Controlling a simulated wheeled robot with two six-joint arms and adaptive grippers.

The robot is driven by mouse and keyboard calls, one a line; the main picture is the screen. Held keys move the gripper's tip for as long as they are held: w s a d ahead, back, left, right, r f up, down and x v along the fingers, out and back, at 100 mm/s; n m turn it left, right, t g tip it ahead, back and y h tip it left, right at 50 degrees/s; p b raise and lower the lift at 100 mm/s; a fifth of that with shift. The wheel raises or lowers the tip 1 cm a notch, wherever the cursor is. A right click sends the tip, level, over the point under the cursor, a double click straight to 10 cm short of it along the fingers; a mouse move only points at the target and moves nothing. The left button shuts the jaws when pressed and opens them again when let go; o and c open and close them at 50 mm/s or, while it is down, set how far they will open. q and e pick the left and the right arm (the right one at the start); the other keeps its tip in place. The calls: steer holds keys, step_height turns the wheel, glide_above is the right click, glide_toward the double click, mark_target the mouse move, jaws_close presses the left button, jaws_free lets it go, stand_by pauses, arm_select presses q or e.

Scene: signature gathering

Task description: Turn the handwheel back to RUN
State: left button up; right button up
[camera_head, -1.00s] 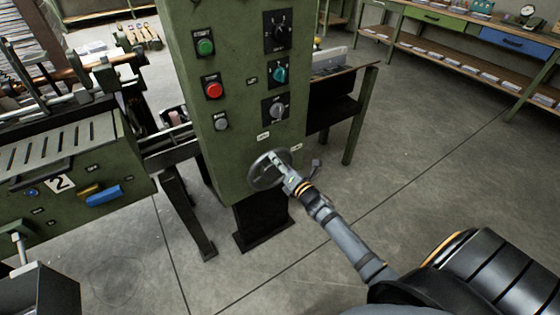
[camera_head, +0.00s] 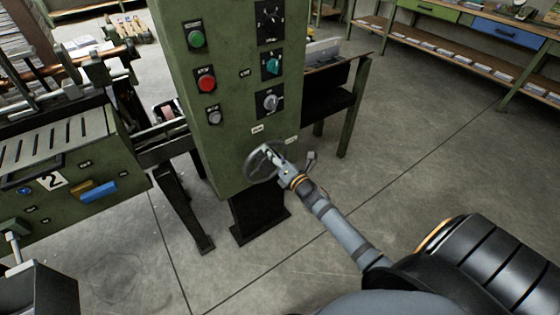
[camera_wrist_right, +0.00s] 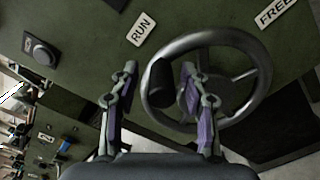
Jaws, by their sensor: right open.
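The metal handwheel (camera_head: 249,164) sits low on the front of the green cabinet. In the right wrist view the handwheel rim (camera_wrist_right: 262,78) fills the middle right, with its dark knob (camera_wrist_right: 159,84) at the rim's left side. My right gripper (camera_head: 290,163) is at the wheel. In the right wrist view my right gripper (camera_wrist_right: 158,75) is open, its fingers on either side of the knob; I cannot tell whether they touch it. The RUN label (camera_wrist_right: 141,29) is above the knob and the FREE label (camera_wrist_right: 277,11) is at upper right.
The green cabinet (camera_head: 225,130) carries green, red and grey buttons and several rotary switches above the wheel. A green machine (camera_head: 110,170) marked 2 stands at left. A workbench (camera_head: 460,45) is at the back right. The floor between is clear.

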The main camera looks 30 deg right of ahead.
steer(key=s, duration=1.1)
steer(key=shift+s+d, duration=0.35)
steer(key=shift+d, duration=0.1)
steer(key=s+d+f+m+g+h+p, duration=0.1)
steer(key=s+d+f+m+g+p, duration=0.2)
steer(key=f, duration=0.5)
steer(key=s+d+f+m+g+h+p, duration=0.1)
steer(key=s+f+m+g+p, duration=0.1)
steer(key=s+f+m, duration=0.35)
steer(key=s+d+f+m+g+h+p, duration=0.1)
steer(key=s+f+m+g+p, duration=0.3)
steer(key=f, duration=0.6)
steer(key=s+a+f+m+g+p, duration=0.1)
steer(key=s+f+m, duration=0.3)
steer(key=s, duration=0.4)
steer(key=s+a+f+m+g+p, duration=0.1)
steer(key=s+a+f+m+g, duration=0.2)
steer(key=s, duration=0.5)
steer(key=s+a+f+m+g+p, duration=0.1)
steer(key=s+a+f+m+g, duration=0.1)
steer(key=s+f+m, duration=0.3)
steer(key=s+m+g, duration=0.1)
steer(key=s, duration=0.2)
steer(key=shift+s+a+f+m+g+y, duration=0.2)
steer(key=shift+a+f+m+g+y, duration=0.1)
steer(key=shift+f+m+g, duration=0.1)
